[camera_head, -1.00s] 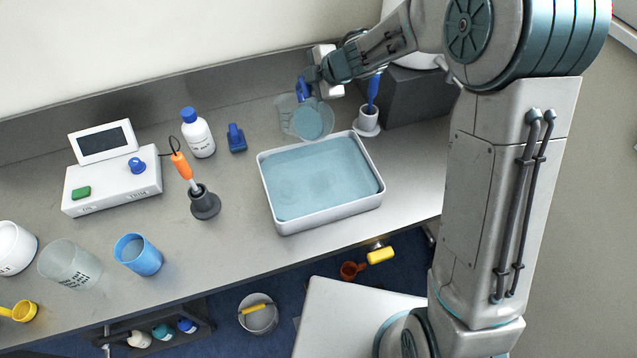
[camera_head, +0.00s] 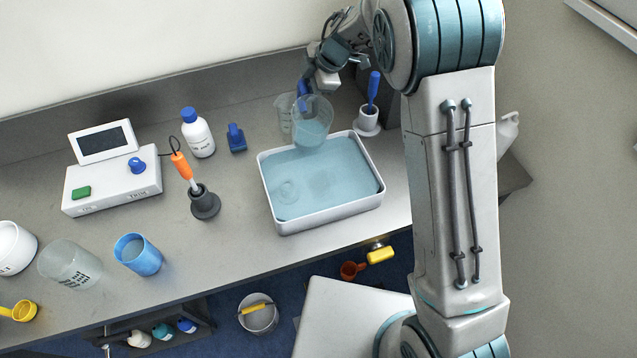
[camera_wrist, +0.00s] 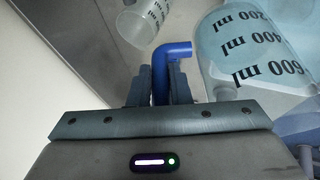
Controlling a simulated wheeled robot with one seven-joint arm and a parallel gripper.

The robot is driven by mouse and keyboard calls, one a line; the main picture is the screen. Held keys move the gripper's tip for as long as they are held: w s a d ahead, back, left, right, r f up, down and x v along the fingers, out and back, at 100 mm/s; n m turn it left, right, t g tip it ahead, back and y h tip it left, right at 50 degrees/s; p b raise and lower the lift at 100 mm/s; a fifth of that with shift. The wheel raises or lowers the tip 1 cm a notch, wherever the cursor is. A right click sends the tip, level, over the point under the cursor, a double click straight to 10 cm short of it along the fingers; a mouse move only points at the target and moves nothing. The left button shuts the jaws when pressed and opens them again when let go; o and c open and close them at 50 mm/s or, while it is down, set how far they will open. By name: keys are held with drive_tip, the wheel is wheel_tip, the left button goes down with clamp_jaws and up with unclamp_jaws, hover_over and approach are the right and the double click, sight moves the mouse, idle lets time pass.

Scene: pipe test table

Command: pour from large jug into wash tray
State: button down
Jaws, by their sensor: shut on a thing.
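My gripper (camera_head: 305,88) is shut on the blue handle (camera_wrist: 172,52) of the large clear jug (camera_head: 322,106), at the back edge of the wash tray. The jug has black volume marks, seen in the wrist view (camera_wrist: 258,45), and holds pale blue liquid. It looks tilted towards the tray, but I cannot tell how far. The white-rimmed wash tray (camera_head: 322,218) lies flat on the table and holds blue liquid. A faint ring shows on its surface at the left. I cannot make out a stream between jug and tray.
A second clear vessel (camera_head: 283,110) stands just left of the jug. A white holder with a blue-handled tool (camera_head: 367,118) is close to the right. A white bottle (camera_head: 198,138), blue clip-like object (camera_head: 236,138) and probe stand (camera_head: 204,204) are left of the tray.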

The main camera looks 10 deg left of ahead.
drive_tip(key=f+g, duration=0.1)
drive_tip(key=f+g+h, duration=0.1)
drive_tip(key=f, duration=0.1)
drive_tip(key=f+m+g, duration=0.1)
drive_tip(key=shift+s+d+f+h, duration=0.2)
drive_tip(key=shift+s+f+h, duration=0.05)
drive_tip(key=shift+s+h, duration=0.15)
idle(0.4)
